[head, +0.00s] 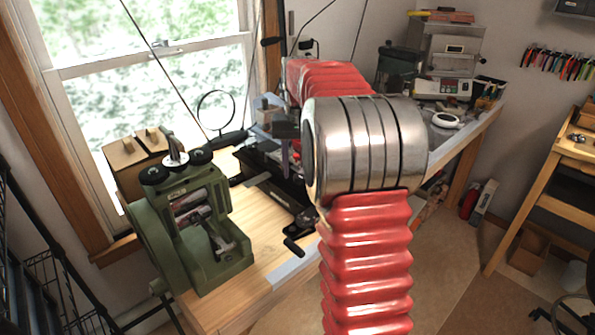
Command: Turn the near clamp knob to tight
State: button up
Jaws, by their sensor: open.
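I cannot tell for sure which part is the near clamp knob. A dark bench machine with a long black bed (268,185) stands on the wooden bench, with a black handle (293,246) at its near end. A green rolling mill (190,225) stands at the near left of the bench, with round black knobs (154,174) on top. My red, ribbed arm with its steel joint rises in front and bends back over the bench. I cannot make out my gripper; the far end of my arm is lost behind the joint and among the machine parts.
A wooden block box (135,158) and a ring-shaped magnifier (216,112) stand by the window. A grey machine (447,62) and a white dish (446,120) are at the bench's far end. Bare bench top (262,225) shows between the mill and the black bed.

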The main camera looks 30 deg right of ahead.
jog(key=shift+f, duration=0.45)
jog(key=c, duration=1)
jog(key=shift+a, duration=0.2)
jog(key=shift+c, duration=0.2)
jog(key=shift+d, duration=0.1)
